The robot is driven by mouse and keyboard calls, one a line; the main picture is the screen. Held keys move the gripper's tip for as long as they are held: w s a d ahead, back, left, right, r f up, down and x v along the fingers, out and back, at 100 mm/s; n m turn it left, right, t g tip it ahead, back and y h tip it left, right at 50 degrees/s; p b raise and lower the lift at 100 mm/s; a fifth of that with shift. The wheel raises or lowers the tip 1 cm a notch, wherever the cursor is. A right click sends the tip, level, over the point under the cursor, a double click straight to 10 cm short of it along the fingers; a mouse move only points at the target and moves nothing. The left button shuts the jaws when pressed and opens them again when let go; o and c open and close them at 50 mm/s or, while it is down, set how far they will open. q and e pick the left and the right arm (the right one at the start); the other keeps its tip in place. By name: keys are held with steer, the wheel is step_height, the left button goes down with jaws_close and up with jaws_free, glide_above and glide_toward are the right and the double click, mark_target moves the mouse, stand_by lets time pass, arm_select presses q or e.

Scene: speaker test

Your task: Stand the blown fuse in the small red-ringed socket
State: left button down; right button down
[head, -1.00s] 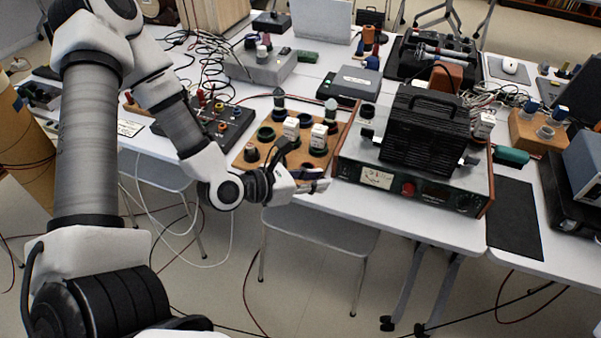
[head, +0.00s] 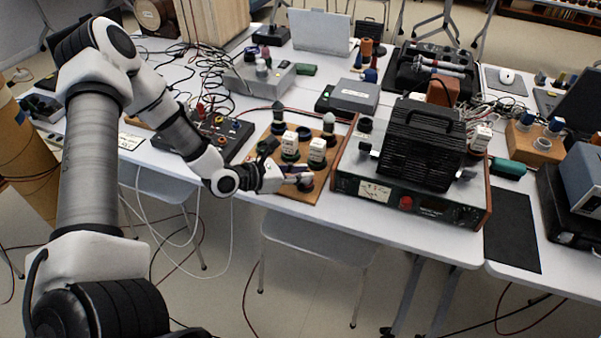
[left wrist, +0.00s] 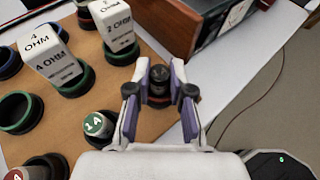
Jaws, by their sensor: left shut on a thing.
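My left gripper (head: 300,178) is at the front right of a tan socket board (left wrist: 95,92). In the left wrist view its two purple-padded fingers (left wrist: 160,92) are shut on a dark, black-topped cylinder, which I take to be the blown fuse (left wrist: 158,80). The fuse looks upright, near the board's right edge. A dark reddish-brown ring shows around its lower end, and may be the small red-ringed socket (left wrist: 159,101). I cannot tell whether the fuse is seated in it or just above. My right gripper is not in view.
A white 4 OHM block (left wrist: 43,55) and a white 2 OHM block (left wrist: 114,30) stand in sockets on the board. A green-topped 2 A fuse (left wrist: 96,125) stands left of my fingers. A wood-sided meter unit (head: 410,195) is close on the right.

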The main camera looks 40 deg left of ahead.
arm_select(q)
steer(key=shift+f+b, duration=0.3)
steer(key=shift+f, duration=0.05)
steer(key=c, duration=1)
jaws_free()
steer(key=shift+c, duration=0.2)
steer(key=shift+r, duration=0.1)
